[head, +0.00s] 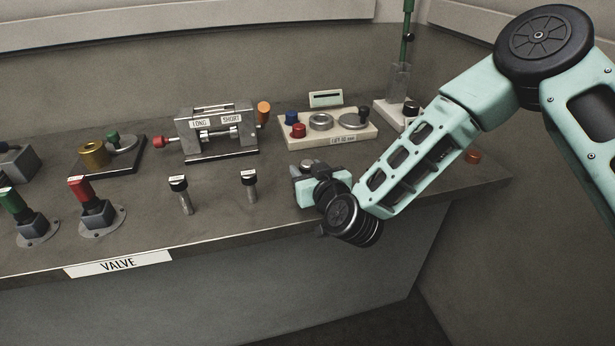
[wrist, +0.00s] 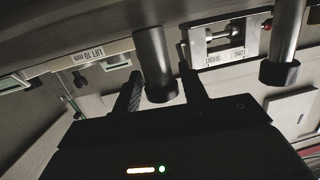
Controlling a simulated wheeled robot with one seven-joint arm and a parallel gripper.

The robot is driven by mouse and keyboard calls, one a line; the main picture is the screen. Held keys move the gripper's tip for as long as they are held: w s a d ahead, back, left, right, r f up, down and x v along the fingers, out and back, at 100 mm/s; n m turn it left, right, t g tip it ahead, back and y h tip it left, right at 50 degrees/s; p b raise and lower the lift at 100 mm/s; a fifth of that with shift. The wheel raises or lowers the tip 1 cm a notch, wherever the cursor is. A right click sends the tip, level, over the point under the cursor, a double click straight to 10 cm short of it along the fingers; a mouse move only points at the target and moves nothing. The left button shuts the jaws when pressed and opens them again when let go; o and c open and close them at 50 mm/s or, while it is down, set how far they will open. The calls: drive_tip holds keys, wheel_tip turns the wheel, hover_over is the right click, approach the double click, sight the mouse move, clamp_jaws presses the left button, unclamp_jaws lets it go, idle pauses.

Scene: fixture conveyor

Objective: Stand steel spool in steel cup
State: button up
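The likely steel spool is a steel cylinder with a dark end (wrist: 155,60), seen between the fingers in the wrist view. In the head view its pale top (head: 306,163) shows at my gripper (head: 308,178), near the bench's front edge; its lower part is hidden. The fingers (wrist: 163,85) lie close on both sides of it, but I cannot tell whether they press on it. The likely steel cup (head: 320,121) is a round grey ring on the cream plate (head: 345,133), behind my gripper. A round steel lid on a pivot (head: 354,121) is swung beside it, leaving it uncovered.
Two similar dark-capped steel pegs (head: 178,195) (head: 248,187) stand left of my gripper. A LONG/SHORT fixture (head: 215,132) is behind them. A brass cup (head: 93,153) and red and green valve levers (head: 82,192) (head: 20,208) are farther left. Red and blue knobs sit on the cream plate.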

sight(308, 163)
clamp_jaws()
drive_tip(key=shift+r+p, duration=3.3)
drive_tip(key=shift+r, duration=1.2)
